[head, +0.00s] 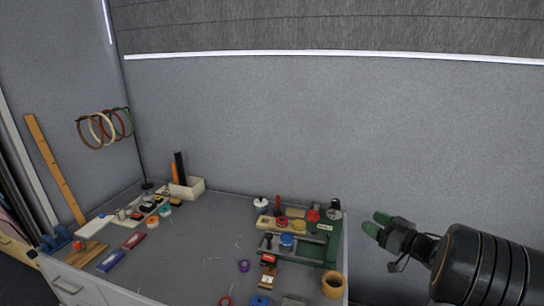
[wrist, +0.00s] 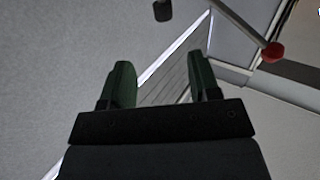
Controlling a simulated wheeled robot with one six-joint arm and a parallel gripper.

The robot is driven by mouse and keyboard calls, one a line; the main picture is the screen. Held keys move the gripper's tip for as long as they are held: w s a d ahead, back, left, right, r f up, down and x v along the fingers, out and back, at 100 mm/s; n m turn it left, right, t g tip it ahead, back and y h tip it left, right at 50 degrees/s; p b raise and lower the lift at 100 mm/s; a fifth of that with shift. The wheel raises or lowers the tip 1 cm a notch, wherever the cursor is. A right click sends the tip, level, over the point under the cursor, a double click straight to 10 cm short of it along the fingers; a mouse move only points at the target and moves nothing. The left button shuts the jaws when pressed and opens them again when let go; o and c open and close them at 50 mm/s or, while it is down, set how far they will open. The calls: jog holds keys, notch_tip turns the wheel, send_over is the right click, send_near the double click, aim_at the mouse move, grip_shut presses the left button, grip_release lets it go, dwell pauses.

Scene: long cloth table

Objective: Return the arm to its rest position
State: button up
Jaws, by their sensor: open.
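My gripper (head: 374,226) is at the right in the head view, beyond the table's right edge and raised above it. Its green fingers point left, toward the wall. In the wrist view my gripper (wrist: 161,84) shows two green fingers wide apart with nothing between them. Behind them are grey wall and a light strip. My dark arm reaches in from the right side of the head view.
The grey table (head: 200,250) holds a green rack (head: 328,250) with spools and small items at its right end. A white box (head: 188,188) stands at the back. Rings (head: 104,128) hang at the left wall. The table's middle is mostly clear.

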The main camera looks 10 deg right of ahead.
jog(key=s+d+f+m+g+h, duration=0.2)
jog(key=d+f+m+g+h, duration=0.2)
jog(key=d+f+m+h, duration=0.55)
jog(key=s+a+r+n+g, duration=0.1)
jog(key=s+a, duration=0.4)
jog(key=a, duration=0.5)
jog(key=s+a+r+n+g, duration=0.1)
jog(key=s+a+r+g, duration=0.2)
jog(key=s+a, duration=0.3)
jog(key=s+a+r+n+g, duration=0.1)
jog(key=s+a, duration=0.5)
jog(key=a, duration=0.7)
jog(key=r+g+p, duration=0.1)
jog(key=g, duration=0.1)
jog(key=shift+a+r+g, duration=0.3)
jog(key=shift+a+r, duration=0.05)
jog(key=shift+a, duration=0.05)
